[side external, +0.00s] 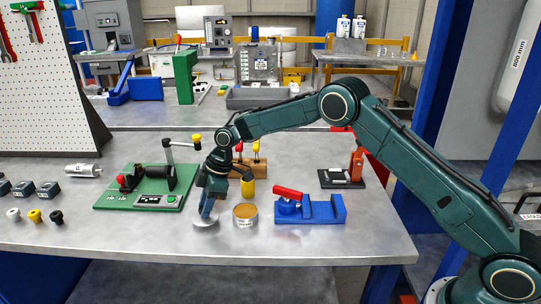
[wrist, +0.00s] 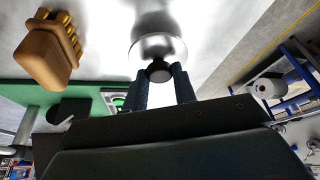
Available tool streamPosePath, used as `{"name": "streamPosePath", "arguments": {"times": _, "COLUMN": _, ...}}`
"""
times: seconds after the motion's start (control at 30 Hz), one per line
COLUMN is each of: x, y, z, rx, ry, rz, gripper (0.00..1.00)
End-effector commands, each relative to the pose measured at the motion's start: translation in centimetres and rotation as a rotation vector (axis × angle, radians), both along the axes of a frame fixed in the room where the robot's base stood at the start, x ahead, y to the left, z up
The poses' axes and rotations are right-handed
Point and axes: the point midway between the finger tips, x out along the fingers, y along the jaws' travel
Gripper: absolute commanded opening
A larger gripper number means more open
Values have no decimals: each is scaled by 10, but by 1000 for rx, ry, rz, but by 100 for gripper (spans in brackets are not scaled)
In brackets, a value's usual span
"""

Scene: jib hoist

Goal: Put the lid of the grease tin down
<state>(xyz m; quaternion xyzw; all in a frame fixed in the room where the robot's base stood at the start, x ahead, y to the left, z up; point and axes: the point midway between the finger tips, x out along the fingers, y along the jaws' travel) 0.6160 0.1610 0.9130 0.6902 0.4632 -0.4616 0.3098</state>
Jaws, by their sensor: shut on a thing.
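The grease tin (side external: 245,215) stands open on the bench, with amber grease showing in its top. The lid (side external: 205,224) is a pale metal disc to the left of the tin, apart from it. My gripper (side external: 207,213) points down and is shut on the lid's knob. In the wrist view, the blue fingers (wrist: 160,88) close on the dark knob (wrist: 159,71) of the shiny lid (wrist: 158,46). The lid is at or just above the bench top; I cannot tell whether it touches. The tin cannot be made out in the wrist view.
A green hoist base (side external: 147,189) with a lever lies left of my gripper. A blue fixture (side external: 312,209) with a red handle is right of the tin.

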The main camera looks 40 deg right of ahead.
Motion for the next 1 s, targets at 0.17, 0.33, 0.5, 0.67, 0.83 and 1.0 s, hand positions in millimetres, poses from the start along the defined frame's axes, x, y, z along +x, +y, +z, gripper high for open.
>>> {"name": "streamPosePath", "arguments": {"times": 0.17, "x": 0, "y": 0, "z": -15, "rx": -1, "ry": 0, "rz": 0, "gripper": 6}}
{"name": "streamPosePath", "arguments": {"times": 0.33, "x": 0, "y": 0, "z": -16, "rx": -1, "ry": 0, "rz": 0, "gripper": 6}}
{"name": "streamPosePath", "arguments": {"times": 0.5, "x": 0, "y": 0, "z": -17, "rx": -1, "ry": 0, "rz": 0, "gripper": 6}}
{"name": "streamPosePath", "arguments": {"times": 0.67, "x": 0, "y": 0, "z": -19, "rx": -1, "ry": 0, "rz": 0, "gripper": 35}}
{"name": "streamPosePath", "arguments": {"times": 0.83, "x": 0, "y": 0, "z": -19, "rx": -1, "ry": 0, "rz": 0, "gripper": 49}}
{"name": "streamPosePath", "arguments": {"times": 1.0, "x": 0, "y": 0, "z": -19, "rx": -1, "ry": 0, "rz": 0, "gripper": 49}}
